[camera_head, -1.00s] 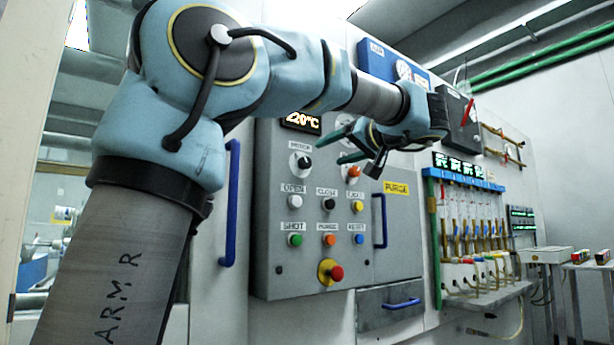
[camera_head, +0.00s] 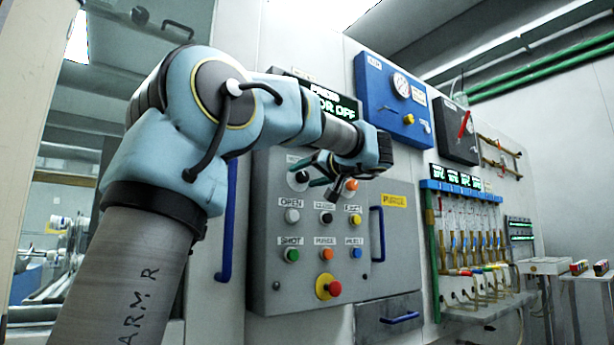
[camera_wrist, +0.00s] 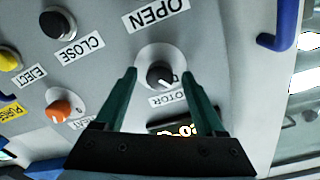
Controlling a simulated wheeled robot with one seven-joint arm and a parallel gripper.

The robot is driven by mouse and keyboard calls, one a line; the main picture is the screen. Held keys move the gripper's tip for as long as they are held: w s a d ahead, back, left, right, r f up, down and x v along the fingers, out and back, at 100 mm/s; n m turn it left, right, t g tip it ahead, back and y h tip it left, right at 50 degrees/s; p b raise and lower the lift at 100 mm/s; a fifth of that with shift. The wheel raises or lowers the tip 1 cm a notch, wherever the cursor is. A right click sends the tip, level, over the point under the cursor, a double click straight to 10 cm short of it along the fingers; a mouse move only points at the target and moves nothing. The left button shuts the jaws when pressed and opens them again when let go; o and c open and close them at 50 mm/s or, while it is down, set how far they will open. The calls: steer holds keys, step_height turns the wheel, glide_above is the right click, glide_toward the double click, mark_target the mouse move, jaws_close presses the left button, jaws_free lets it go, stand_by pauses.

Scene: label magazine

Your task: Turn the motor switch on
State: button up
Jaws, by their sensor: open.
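The motor switch (camera_wrist: 160,73) is a black knob on a pale round base, with a MOTOR label beside it in the wrist view. In the head view the motor switch (camera_head: 302,176) sits at the upper left of the grey control panel (camera_head: 268,255), partly behind my gripper. My gripper (camera_wrist: 160,76) is open, with one green finger on each side of the knob in the wrist view. I cannot tell whether the fingertips reach around it or stop short. In the head view my gripper (camera_head: 306,174) is close to the panel. A display (camera_head: 338,107) above, partly hidden, reads "OR OFF".
Several buttons are close by: a black CLOSE button (camera_wrist: 57,23), a yellow EJECT button (camera_wrist: 9,59) and an orange knob (camera_wrist: 66,105). A red emergency button (camera_head: 334,289) is low on the panel. Blue handles (camera_head: 377,234) stick out beside the panel.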

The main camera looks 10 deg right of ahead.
jaws_close()
stand_by(0.4)
steer(key=shift+m, duration=0.4)
steer(key=m, duration=0.3)
steer(key=shift+d, duration=0.1)
steer(key=m+p, duration=0.1)
steer(key=m, duration=0.2)
steer(key=shift+m, duration=0.3)
steer(key=m+p, duration=0.2)
steer(key=m, duration=0.1)
steer(key=shift+f+m+p, duration=0.1)
steer(key=shift+m+p, duration=0.5)
steer(key=shift+m, duration=1)
